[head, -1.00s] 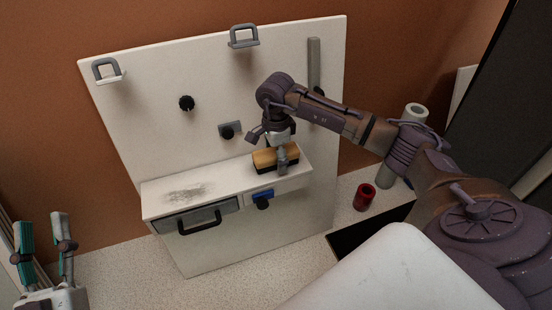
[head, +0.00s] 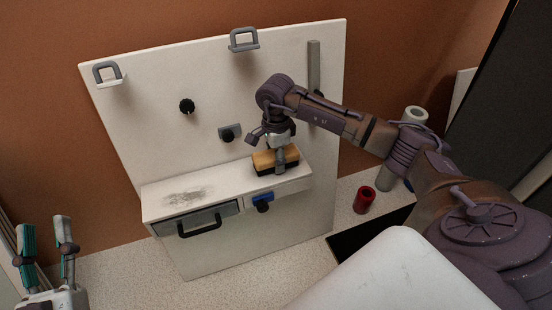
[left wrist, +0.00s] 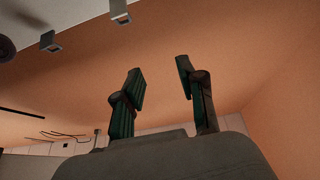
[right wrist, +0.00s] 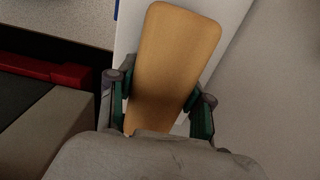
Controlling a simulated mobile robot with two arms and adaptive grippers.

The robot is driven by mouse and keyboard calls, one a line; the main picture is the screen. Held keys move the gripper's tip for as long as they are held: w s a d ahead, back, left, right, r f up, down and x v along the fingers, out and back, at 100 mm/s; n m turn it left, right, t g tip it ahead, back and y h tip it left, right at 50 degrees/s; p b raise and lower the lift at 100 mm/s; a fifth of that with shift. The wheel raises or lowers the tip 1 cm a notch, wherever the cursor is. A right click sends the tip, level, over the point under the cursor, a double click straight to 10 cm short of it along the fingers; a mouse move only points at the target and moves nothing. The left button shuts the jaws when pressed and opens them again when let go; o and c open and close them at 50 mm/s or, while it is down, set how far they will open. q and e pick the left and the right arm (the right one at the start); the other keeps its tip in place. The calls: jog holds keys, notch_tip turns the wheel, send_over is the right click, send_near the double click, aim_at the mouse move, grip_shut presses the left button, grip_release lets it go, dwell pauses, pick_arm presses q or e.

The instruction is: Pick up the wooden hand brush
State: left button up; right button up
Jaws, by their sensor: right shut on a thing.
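The wooden hand brush (head: 264,158) has a tan wooden top and dark bristles below. It is at the right end of the white shelf (head: 225,190); I cannot tell whether its bristles touch the shelf. My right gripper (head: 280,157) comes down from above and is shut on the brush, one finger in front of it. In the right wrist view the brush's wooden top (right wrist: 172,60) lies between the two fingers (right wrist: 160,103). My left gripper (head: 46,245) is open and empty at the lower left, far from the brush. It also shows open in the left wrist view (left wrist: 160,85).
A dark smudge (head: 188,195) marks the shelf's left part. Below are a drawer with a black handle (head: 200,226) and a blue part with a black knob (head: 263,203). Hooks, a knob and a grey tube are on the white panel (head: 150,110). A red cylinder (head: 364,200) stands right.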

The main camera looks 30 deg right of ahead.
jog(key=r, duration=0.1)
jog(key=r+p, duration=0.1)
jog(key=r, duration=0.1)
jog(key=d+r, duration=0.1)
jog(key=shift+s+r+p, duration=0.3)
jog(key=shift+p, duration=0.05)
pick_arm(q)
notch_tip(320, 180, down, 15)
jog(key=s+a+g+y+p, duration=0.1)
jog(key=a+g+y+p, duration=0.1)
jog(key=g, duration=0.8)
jog(key=shift+s+a+n+y, duration=0.3)
jog(key=shift+s+a+y, duration=0.1)
jog(key=shift+y, duration=0.4)
pick_arm(e)
jog(key=s+d+r, duration=0.6)
jog(key=s+d, duration=0.1)
jog(key=shift+s+d, duration=0.15)
jog(key=shift+s, duration=0.2)
